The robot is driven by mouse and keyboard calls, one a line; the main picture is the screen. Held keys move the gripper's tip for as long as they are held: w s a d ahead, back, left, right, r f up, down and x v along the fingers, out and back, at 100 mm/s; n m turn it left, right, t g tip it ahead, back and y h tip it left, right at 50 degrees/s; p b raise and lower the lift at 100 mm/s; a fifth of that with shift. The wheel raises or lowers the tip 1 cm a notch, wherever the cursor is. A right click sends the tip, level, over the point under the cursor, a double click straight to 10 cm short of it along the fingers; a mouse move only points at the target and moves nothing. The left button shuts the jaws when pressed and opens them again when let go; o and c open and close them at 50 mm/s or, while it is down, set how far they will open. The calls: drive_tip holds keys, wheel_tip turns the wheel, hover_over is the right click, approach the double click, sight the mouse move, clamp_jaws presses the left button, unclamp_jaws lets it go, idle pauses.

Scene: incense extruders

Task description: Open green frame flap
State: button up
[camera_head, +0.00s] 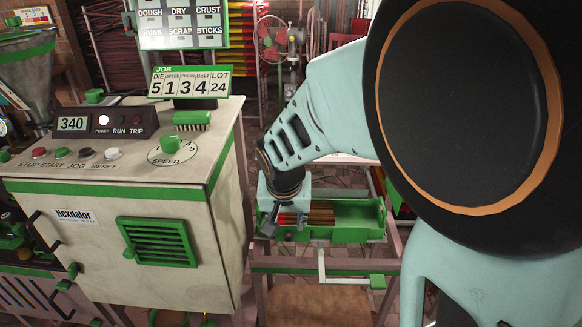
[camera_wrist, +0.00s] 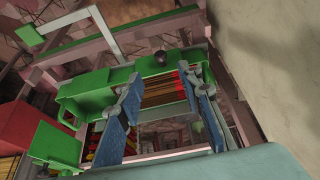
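A green tray-like frame (camera_head: 352,237) stands right of the grey machine, with a bundle of brown and red sticks (camera_head: 318,215) in its left part. The frame also shows in the wrist view (camera_wrist: 88,95). My gripper (camera_head: 283,218) is over the frame's left end, pointing down. In the wrist view my gripper (camera_wrist: 165,112) is open, its two blue-padded fingers apart on either side of the sticks (camera_wrist: 165,88); I see no grip on them. A green plate (camera_head: 377,281) ends a pale bent bar below the frame. I cannot tell which green part is the flap.
The grey machine (camera_head: 120,215) with a green vent and control knobs fills the left, close to my gripper. A pink stand (camera_head: 325,265) carries the frame. A fan (camera_head: 270,38) and a stick rack are behind. My arm hides the right side.

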sight(288, 237)
drive_tip(key=b+x, duration=0.2)
drive_tip(key=x, duration=0.8)
drive_tip(key=shift+w+f+b, duration=0.1)
drive_tip(key=shift+w+b, duration=0.15)
drive_tip(key=shift+b, duration=0.15)
drive_tip(key=shift+c, duration=0.4)
clamp_jaws()
